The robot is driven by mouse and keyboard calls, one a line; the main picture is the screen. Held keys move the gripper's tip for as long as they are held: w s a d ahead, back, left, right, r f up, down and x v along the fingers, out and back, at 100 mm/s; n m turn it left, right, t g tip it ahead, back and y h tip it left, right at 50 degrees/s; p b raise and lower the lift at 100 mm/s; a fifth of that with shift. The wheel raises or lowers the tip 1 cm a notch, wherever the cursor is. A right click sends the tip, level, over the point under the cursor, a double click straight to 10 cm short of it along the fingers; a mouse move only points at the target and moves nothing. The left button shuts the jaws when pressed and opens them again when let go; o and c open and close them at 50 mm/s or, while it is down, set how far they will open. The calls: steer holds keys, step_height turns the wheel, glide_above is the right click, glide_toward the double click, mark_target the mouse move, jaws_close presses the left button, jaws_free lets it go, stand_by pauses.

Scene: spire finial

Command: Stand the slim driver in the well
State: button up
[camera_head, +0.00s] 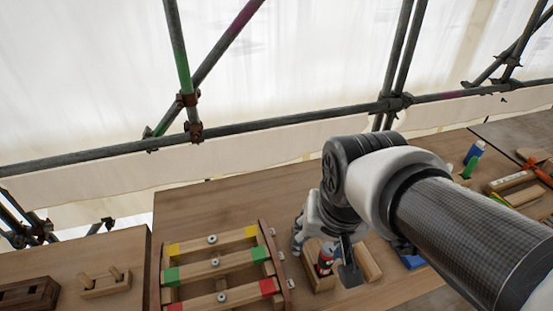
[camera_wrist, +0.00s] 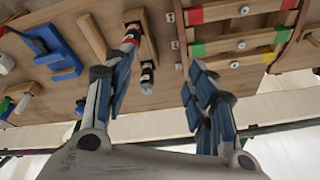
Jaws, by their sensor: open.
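A light wooden block (camera_wrist: 142,28) lies on the bench, shown in the wrist view. At it are a red, white and dark handle (camera_wrist: 132,36) and a black cylinder with a pale end (camera_wrist: 147,76). I cannot tell which is the slim driver, or whether they are separate pieces. My gripper (camera_wrist: 160,66) is open, with its left finger overlapping the handle in the picture and its right finger apart from it. I see nothing held between the fingers. In the head view the red and black handle (camera_head: 325,260) stands beside my dark fingertip. I cannot make out an empty well.
A wooden rack (camera_head: 215,265) with yellow, green and red marks and bolts is left of my gripper. A pegged block (camera_head: 105,284) is at far left. A blue holder (camera_wrist: 52,48) lies on the other side. Scaffold pipes (camera_head: 250,127) run behind the bench.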

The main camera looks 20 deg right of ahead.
steer(key=s+a+r+n+t, duration=0.1)
steer(key=s+a+r+n, duration=0.1)
steer(key=s+n, duration=0.2)
steer(key=shift+s+a+n, duration=0.25)
steer(key=shift+s+n, duration=0.15)
steer(key=shift+s, duration=0.25)
stand_by(0.7)
